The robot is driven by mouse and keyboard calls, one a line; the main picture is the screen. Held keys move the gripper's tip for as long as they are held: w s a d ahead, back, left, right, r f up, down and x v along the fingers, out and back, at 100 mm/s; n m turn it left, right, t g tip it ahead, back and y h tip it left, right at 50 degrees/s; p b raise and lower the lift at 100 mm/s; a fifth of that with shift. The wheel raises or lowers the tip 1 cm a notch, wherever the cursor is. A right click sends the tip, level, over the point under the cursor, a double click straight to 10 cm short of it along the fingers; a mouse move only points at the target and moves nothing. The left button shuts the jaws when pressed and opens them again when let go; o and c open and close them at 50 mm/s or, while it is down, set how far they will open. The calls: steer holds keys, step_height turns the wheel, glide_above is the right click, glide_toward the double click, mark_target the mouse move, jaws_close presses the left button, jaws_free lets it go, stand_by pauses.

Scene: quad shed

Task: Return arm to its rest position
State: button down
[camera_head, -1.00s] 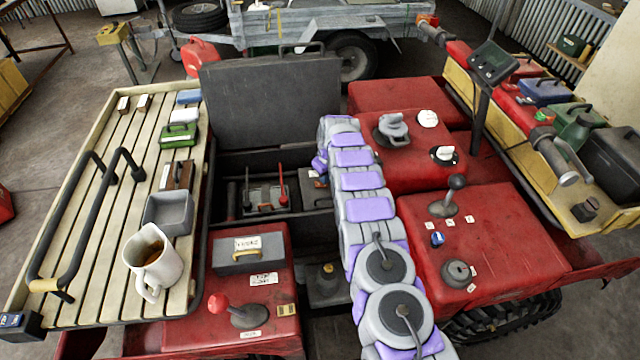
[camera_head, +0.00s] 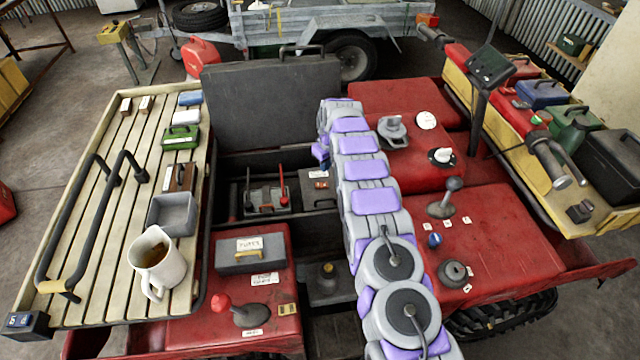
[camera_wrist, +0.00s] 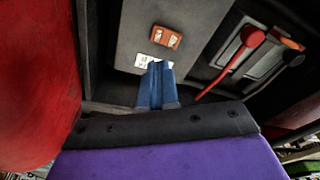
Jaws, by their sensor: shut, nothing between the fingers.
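My arm (camera_head: 372,200) is grey and lilac and reaches from the bottom edge over the middle of the red vehicle. Its far end bends down beside the open dark compartment. My gripper shows as a small blue part in the head view (camera_head: 321,155). In the wrist view its two blue fingers (camera_wrist: 157,84) are together with nothing between them. They point at a grey box with a red fuse-like part (camera_wrist: 167,38) and a white label. A gap between fingertips and box cannot be judged.
The battery with red-handled clamps (camera_head: 266,197) sits left of the gripper in the compartment. An upright dark lid (camera_head: 270,105) stands behind. Left, a slatted rack (camera_head: 95,230) carries a mug (camera_head: 157,262) and a grey tray (camera_head: 172,214). Right, a lever (camera_head: 452,190) and knobs rise near my arm.

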stand_by(0.4)
steer(key=s+d+r+m+g, duration=0.15)
steer(key=s+d+r, duration=0.25)
steer(key=s+r, duration=0.65)
steer(key=s+d+r+m, duration=0.2)
steer(key=s+d+r, duration=0.2)
steer(key=s+r, duration=0.7)
steer(key=s+d+r+m, duration=0.1)
steer(key=s+d, duration=0.1)
steer(key=s, duration=1)
steer(key=s+d+r+m+g, duration=0.1)
steer(key=s+d+m, duration=0.1)
steer(key=s, duration=1.1)
steer(key=s+d+r+m+h, duration=0.1)
steer(key=s+d, duration=0.2)
steer(key=s, duration=1)
steer(key=shift+d+r+m+g, duration=0.2)
steer(key=shift+r+m+g, duration=0.15)
steer(key=shift+a, duration=0.1)
